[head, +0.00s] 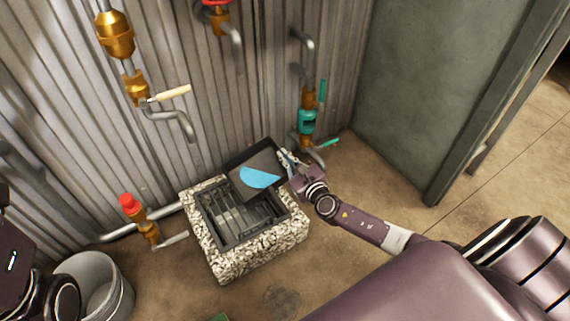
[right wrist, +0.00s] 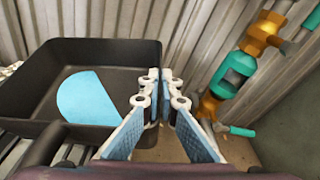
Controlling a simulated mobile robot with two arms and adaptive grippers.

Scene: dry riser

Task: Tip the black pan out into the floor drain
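The black pan (head: 268,160) is a square, shallow pan over the back right part of the floor drain (head: 222,236), a dark grate in a pebbled surround. A flat light-blue patch, like liquid, lies in the pan (right wrist: 120,60); it shows in the right wrist view (right wrist: 86,98). My right gripper (head: 287,162) is at the pan's right side, its fingers (right wrist: 164,92) nearly together at that wall, shut on it. The pan looks clear of the grate, but its exact tilt is hard to tell. Only part of my left arm shows at the left edge; its fingers are not in view.
A grey bucket (head: 97,286) stands on the floor at lower left. A red-capped brass valve (head: 140,218) is left of the drain. Teal-fitted pipework (head: 307,122) is on the corrugated wall behind my right gripper. Floor to the right is clear.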

